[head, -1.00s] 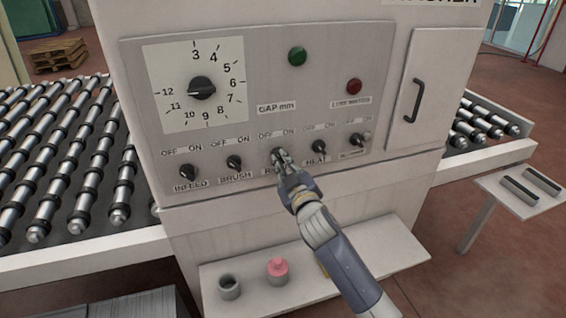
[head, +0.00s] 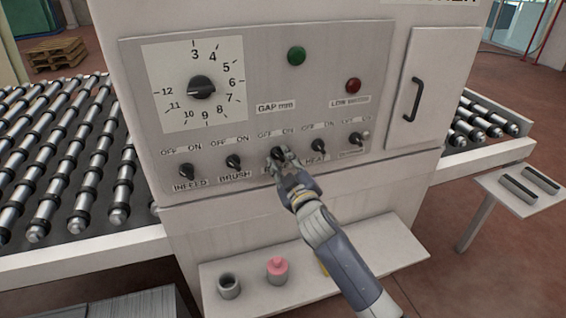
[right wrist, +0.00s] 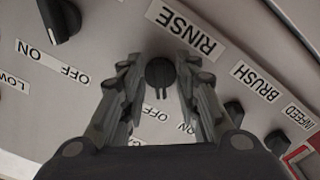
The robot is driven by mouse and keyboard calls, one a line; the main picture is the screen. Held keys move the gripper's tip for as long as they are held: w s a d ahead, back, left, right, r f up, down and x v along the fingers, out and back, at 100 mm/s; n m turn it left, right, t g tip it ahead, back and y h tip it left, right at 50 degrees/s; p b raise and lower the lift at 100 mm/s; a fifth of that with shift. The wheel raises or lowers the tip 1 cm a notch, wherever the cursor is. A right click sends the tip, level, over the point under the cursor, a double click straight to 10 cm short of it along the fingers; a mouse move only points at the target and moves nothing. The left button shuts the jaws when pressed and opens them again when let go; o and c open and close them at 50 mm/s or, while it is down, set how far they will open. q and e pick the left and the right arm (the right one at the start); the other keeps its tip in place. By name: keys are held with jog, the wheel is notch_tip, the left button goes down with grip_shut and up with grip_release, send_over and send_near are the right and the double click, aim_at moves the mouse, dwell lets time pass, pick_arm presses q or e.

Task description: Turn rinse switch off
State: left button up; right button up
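The rinse switch (head: 278,153) is a small dark knob in the middle of the switch row, under its OFF and ON labels. In the right wrist view the knob (right wrist: 160,72) sits between the two fingers of my right gripper (right wrist: 158,80), below the RINSE label (right wrist: 186,28). The fingers are apart, with a narrow gap showing beside the knob, and I see no firm grip. In the head view my right gripper (head: 281,160) covers part of the knob and its label. I cannot tell clearly which way the knob points. My left gripper is not in view.
Brush (head: 233,162) and heat (head: 318,146) knobs flank it closely; the infeed knob (head: 186,171) is farther left. A gap dial (head: 201,88), green button (head: 296,56) and red light (head: 353,86) are above. A shelf (head: 300,290) with a pink-topped container (head: 277,270) is below.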

jog(key=shift+s+d+f, duration=0.1)
jog(key=shift+s+d, duration=0.15)
jog(key=shift+s, duration=0.3)
jog(key=v, duration=1.1)
jog(key=shift+w, duration=0.1)
